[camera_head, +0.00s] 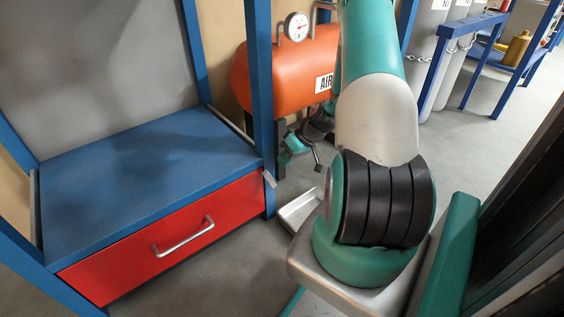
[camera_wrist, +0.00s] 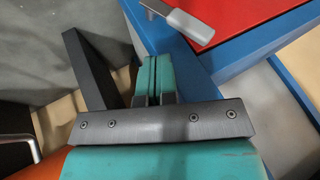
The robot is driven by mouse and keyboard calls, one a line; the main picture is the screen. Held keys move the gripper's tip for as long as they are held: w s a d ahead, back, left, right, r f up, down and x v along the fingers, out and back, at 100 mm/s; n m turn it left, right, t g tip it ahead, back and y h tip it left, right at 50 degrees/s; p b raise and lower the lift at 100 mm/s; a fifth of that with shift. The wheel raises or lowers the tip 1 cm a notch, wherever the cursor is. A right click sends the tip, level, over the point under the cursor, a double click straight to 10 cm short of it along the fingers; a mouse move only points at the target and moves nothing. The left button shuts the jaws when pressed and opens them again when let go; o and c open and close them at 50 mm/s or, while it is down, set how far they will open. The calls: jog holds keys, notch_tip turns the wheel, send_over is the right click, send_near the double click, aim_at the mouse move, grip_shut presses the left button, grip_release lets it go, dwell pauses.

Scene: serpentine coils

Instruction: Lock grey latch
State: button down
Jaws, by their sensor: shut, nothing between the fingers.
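The grey latch (camera_head: 269,178) is a small flat bar at the upper right corner of the red drawer (camera_head: 165,240), by the blue frame post. In the wrist view the latch (camera_wrist: 190,24) lies slanted, its wide end against the blue frame edge and red surface. The drawer appears closed, with a metal handle (camera_head: 184,237). My gripper (camera_wrist: 153,62) is shut and empty, its teal fingertips just short of the latch in the picture, with a visible gap. In the head view my gripper (camera_head: 285,157) is small, partly hidden behind my arm, right of the post.
The orange air tank (camera_head: 270,72) with a gauge stands behind my gripper. Its dark support (camera_wrist: 90,68) shows close to the left of the fingers. The blue frame post (camera_head: 259,100) stands beside the latch. Grey floor is open in front of the drawer.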

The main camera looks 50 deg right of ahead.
jog(key=s+d+r+p, duration=0.1)
jog(key=s+r+p, duration=0.3)
jog(key=r, duration=0.5)
jog(key=shift+p, duration=0.4)
jog(key=shift+r, duration=0.1)
